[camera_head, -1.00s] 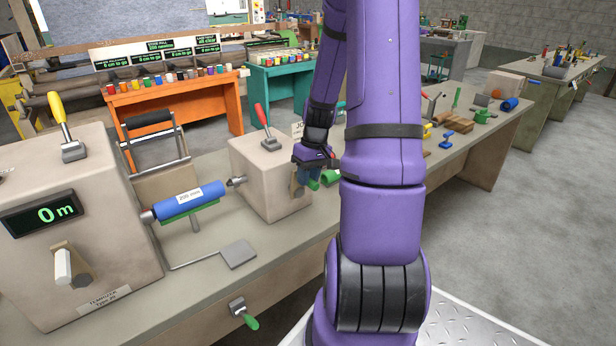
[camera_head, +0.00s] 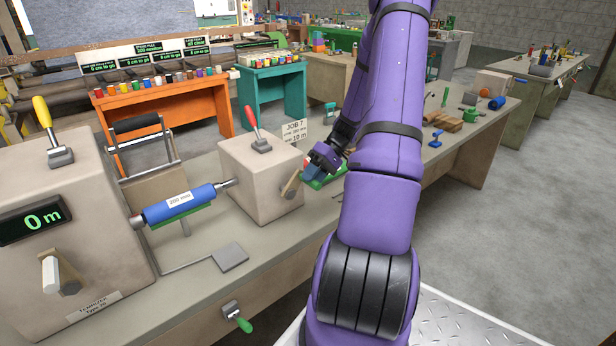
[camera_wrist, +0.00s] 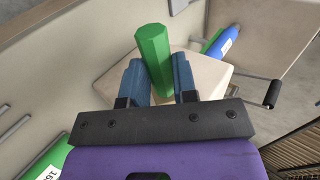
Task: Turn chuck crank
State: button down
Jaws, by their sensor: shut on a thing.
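The chuck crank (camera_head: 291,184) is a brown arm on the right side face of the smaller beige box (camera_head: 256,180), tilted up to the right in the head view. My gripper (camera_head: 313,172) is just right of this crank, close to the box. In the wrist view, my gripper (camera_wrist: 156,78) has its two blue fingers on either side of a green faceted handle (camera_wrist: 154,52), shut on it. The handle's far end points towards the box. Its joint with the crank arm is not clearly visible, and my arm covers part of the area.
A blue roller (camera_head: 180,204) spans between the large beige box (camera_head: 75,240) and the smaller one. A red-handled lever (camera_head: 253,130) stands on the smaller box. A green labelled thing (camera_wrist: 55,165) lies close by. Tools lie along the bench at the right.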

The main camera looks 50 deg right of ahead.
jog(key=shift+s+d+f+t+y, duration=0.25)
jog(key=shift+d+f+y, duration=0.4)
jog(key=shift+y, duration=0.55)
jog(key=shift+f, duration=0.1)
jog(key=c, duration=0.9)
grip_release()
jog(key=v, duration=1)
jog(key=shift+d, duration=0.4)
